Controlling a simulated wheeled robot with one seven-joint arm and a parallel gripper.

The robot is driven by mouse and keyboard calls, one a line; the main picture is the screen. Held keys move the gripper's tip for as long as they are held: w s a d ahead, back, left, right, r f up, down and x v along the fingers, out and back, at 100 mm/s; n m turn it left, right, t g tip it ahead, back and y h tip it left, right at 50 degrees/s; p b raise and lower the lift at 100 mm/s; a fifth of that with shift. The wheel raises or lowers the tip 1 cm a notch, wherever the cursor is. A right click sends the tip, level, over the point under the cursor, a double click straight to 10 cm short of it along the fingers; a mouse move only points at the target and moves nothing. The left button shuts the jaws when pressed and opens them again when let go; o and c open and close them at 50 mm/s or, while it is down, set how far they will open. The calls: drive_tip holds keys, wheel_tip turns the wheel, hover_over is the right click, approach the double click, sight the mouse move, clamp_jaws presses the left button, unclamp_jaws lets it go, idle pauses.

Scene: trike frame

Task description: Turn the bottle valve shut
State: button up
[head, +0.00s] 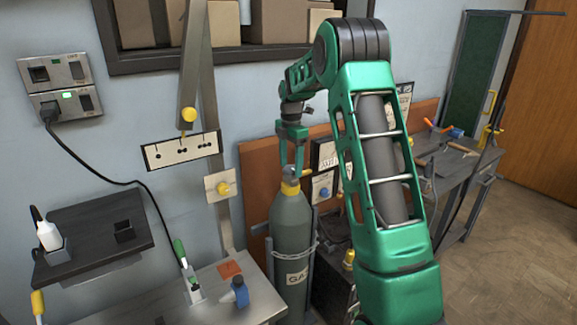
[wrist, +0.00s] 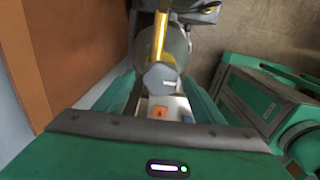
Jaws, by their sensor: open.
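The gas bottle (head: 291,238) is a grey-green cylinder standing upright, strapped by a chain beside the bench. Its valve (head: 290,173) is on top, with a grey knob above a yellow collar (head: 290,187). My gripper (head: 291,168) reaches down from above, its green fingers at the height of the valve top. In the wrist view, the grey faceted knob (wrist: 162,78) with a yellow bar lies between the open fingers of my gripper (wrist: 160,95). Gaps seem to show on both sides; I cannot tell whether either finger touches it.
A workbench (head: 455,165) with tools is at the right. Open floor (head: 520,240) lies at the far right.

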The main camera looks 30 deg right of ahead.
drive_tip(key=shift+c, duration=0.5)
drive_tip(key=c, duration=0.9)
drive_tip(key=shift+c, duration=0.2)
